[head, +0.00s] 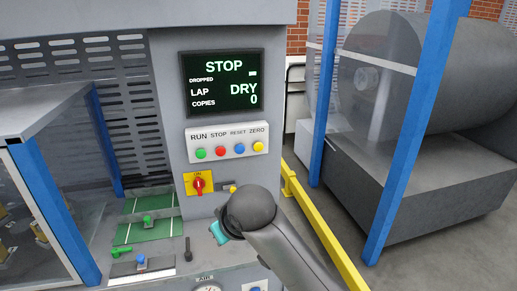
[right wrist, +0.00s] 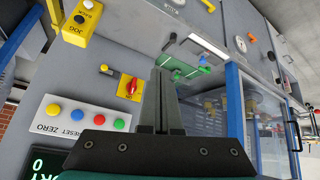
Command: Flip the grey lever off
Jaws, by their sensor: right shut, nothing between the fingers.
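A small dark grey lever (head: 187,249) stands up from the grey machine's ledge, right of a blue knob. A dark lever, likely the same one, shows in the right wrist view (right wrist: 169,41) beyond my fingertips. My right gripper (right wrist: 160,75) is shut and empty, its fingers pointing toward the green plate and ledge. No contact with the lever is visible. My left gripper is not in view.
A red rotary switch on a yellow plate (head: 198,184), a row of coloured buttons (head: 227,146) and a display (head: 222,82) reading STOP are on the panel. Green knobs sit left of the lever. A yellow rail (head: 325,230) and blue posts stand right.

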